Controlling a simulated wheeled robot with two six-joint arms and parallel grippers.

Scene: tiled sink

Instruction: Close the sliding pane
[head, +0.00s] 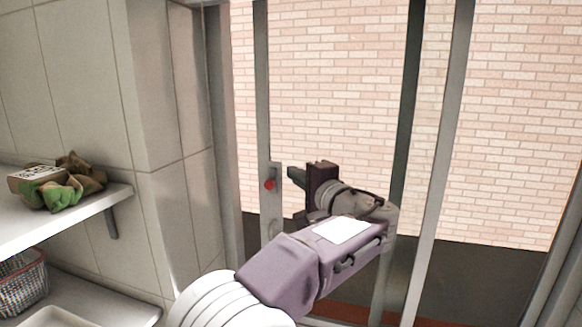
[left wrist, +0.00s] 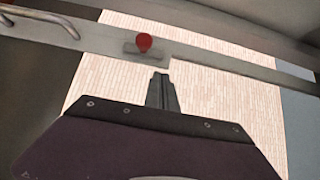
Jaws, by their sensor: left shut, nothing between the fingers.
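The sliding pane's grey upright frame (head: 263,100) stands a little right of the tiled corner in the head view, with a gap between it and the wall-side jamb (head: 219,150). A red knob (head: 269,185) sits on a small plate on this upright, and it also shows in the left wrist view (left wrist: 144,42). A metal handle (left wrist: 45,18) is on the same upright. My left gripper (head: 291,174) is shut and empty, its fingertips just right of the upright near the knob. In the left wrist view its fingers (left wrist: 161,78) point toward the upright; contact cannot be told. My right gripper is not in view.
Another upright (head: 440,150) stands right of my arm. A brick wall (head: 520,120) is behind the glass. At left, a shelf (head: 60,217) holds a small box (head: 38,178) and a green-brown cloth (head: 75,190). A wire basket (head: 22,283) sits below.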

